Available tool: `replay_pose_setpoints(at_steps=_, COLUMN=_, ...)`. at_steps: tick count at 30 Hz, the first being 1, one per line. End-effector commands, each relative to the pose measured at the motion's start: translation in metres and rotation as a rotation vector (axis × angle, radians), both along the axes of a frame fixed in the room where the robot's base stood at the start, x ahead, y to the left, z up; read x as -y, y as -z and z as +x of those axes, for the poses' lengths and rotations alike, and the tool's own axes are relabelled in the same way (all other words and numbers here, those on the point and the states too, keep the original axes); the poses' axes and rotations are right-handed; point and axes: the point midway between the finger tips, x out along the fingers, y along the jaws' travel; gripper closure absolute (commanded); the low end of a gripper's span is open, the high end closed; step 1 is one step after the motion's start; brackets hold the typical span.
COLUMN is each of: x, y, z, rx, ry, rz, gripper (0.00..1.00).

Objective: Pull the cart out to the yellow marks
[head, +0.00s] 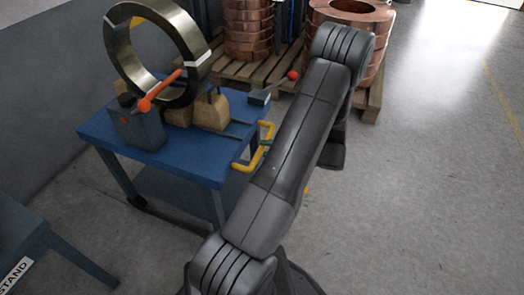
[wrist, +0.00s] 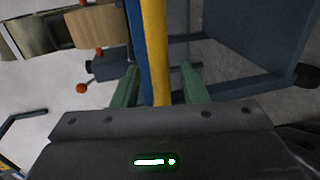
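The blue cart (head: 190,165) stands left of my arm and carries a large metal ring coil (head: 118,50) on wooden blocks. Its yellow handle (head: 240,166) sticks out from the right side. A small yellow patch (head: 306,190) on the floor, partly hidden by my arm, may be a mark.
A dark stand (head: 30,235) labelled "STAND" is at the lower left. Copper coils (head: 248,25) sit on wooden pallets (head: 236,70) behind the cart. A grey wall (head: 45,75) runs along the left. The floor (head: 430,170) at right is clear, with a thin yellow line (head: 500,95).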

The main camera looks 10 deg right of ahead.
Motion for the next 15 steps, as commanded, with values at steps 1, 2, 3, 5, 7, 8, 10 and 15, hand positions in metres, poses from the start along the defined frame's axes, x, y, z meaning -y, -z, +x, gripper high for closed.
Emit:
replay_pose_setpoints(at_steps=1, x=-0.007, y=0.003, z=0.004, rx=0.0, ry=-0.002, rz=0.0, gripper=0.6)
replay_pose_setpoints(at_steps=2, x=-0.01, y=0.004, z=0.007, rx=0.001, ry=-0.002, rz=-0.001, gripper=0.6)
replay_pose_setpoints(at_steps=3, x=-0.013, y=0.004, z=0.009, rx=0.001, ry=-0.002, rz=-0.001, gripper=0.6)
replay_pose_setpoints(at_steps=5, x=-0.017, y=0.005, z=0.012, rx=0.001, ry=-0.001, rz=0.0, gripper=0.6)
replay_pose_setpoints(at_steps=7, x=-0.021, y=0.006, z=0.014, rx=0.001, ry=0.0, rz=-0.001, gripper=0.6)
replay_pose_setpoints(at_steps=8, x=-0.022, y=0.006, z=0.015, rx=0.001, ry=0.0, rz=-0.001, gripper=0.6)
replay_pose_setpoints(at_steps=10, x=-0.023, y=0.006, z=0.016, rx=0.001, ry=0.0, rz=-0.001, gripper=0.6)
replay_pose_setpoints(at_steps=15, x=-0.023, y=0.005, z=0.016, rx=0.001, ry=0.001, rz=-0.001, gripper=0.6)
